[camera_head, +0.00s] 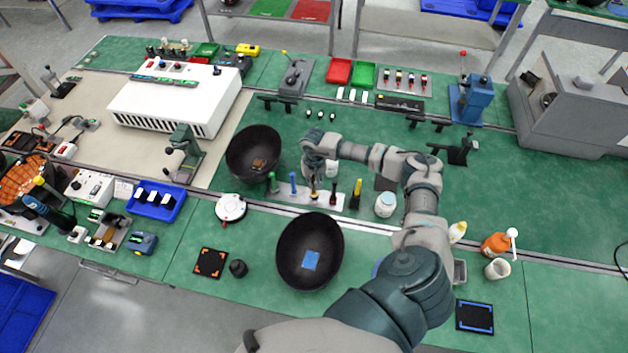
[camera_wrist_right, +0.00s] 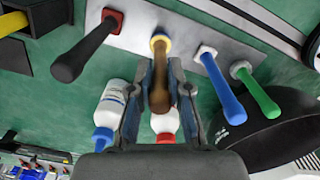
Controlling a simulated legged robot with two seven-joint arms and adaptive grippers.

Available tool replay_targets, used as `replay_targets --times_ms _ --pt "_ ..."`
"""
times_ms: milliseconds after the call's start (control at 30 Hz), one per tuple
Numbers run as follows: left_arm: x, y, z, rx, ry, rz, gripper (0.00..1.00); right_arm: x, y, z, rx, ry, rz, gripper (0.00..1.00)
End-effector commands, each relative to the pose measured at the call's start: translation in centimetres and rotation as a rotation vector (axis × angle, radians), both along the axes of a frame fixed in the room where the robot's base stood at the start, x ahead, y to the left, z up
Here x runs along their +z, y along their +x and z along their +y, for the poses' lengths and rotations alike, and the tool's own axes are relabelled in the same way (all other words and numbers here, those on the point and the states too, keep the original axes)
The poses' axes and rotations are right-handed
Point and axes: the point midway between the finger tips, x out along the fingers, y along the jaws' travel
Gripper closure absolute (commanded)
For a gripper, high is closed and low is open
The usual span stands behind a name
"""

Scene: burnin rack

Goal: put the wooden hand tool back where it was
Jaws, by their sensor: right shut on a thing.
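The wooden hand tool (camera_wrist_right: 160,88) has a brown handle and stands at the yellow collar (camera_wrist_right: 159,40) of a grey holder plate (camera_wrist_right: 135,35). My right gripper (camera_wrist_right: 160,72) is shut on its handle, one finger on each side. Whether the tool's tip is fully seated in the collar is hard to tell. In the head view my right gripper (camera_head: 315,176) is over the holder plate (camera_head: 280,195), with the brown tool (camera_head: 314,192) partly hidden under it. Blue (camera_head: 293,183), green (camera_head: 272,183) and black (camera_head: 333,192) handled tools stand in the same plate. My left gripper is not in view.
A black bowl (camera_head: 253,141) stands close behind the plate's left end, and another bowl (camera_head: 286,263) stands in front. A white jar (camera_head: 385,205) is to the right. White bottles with blue (camera_wrist_right: 103,138) and red (camera_wrist_right: 166,137) caps stand near my fingers.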

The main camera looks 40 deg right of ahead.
Motion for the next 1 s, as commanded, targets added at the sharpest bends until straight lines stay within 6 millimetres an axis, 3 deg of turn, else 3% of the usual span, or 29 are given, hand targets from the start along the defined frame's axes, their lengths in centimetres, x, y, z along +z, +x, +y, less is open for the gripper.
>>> replay_targets --times_ms 200,233,300,333,667,833,1000 --pt "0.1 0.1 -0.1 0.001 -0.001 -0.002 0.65 -0.2 0.0 0.1 0.001 -0.003 -0.001 1.0" --pt "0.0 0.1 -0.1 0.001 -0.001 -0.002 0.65 -0.2 0.0 0.1 0.001 -0.003 -0.001 0.78" --pt "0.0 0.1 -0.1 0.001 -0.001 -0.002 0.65 -0.2 0.0 0.2 0.001 -0.003 -0.001 0.6" --pt "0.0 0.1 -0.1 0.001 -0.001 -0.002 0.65 -0.2 0.0 0.2 0.001 -0.003 -0.001 0.57" --pt "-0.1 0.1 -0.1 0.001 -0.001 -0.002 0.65 0.1 0.1 0.0 0.0 0.0 -0.002 0.57" --pt "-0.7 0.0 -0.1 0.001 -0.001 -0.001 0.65 2.5 0.2 -0.1 0.002 -0.001 -0.006 0.57" --pt "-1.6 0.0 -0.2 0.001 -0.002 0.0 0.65 6.4 0.3 0.0 0.002 0.0 -0.007 0.57"
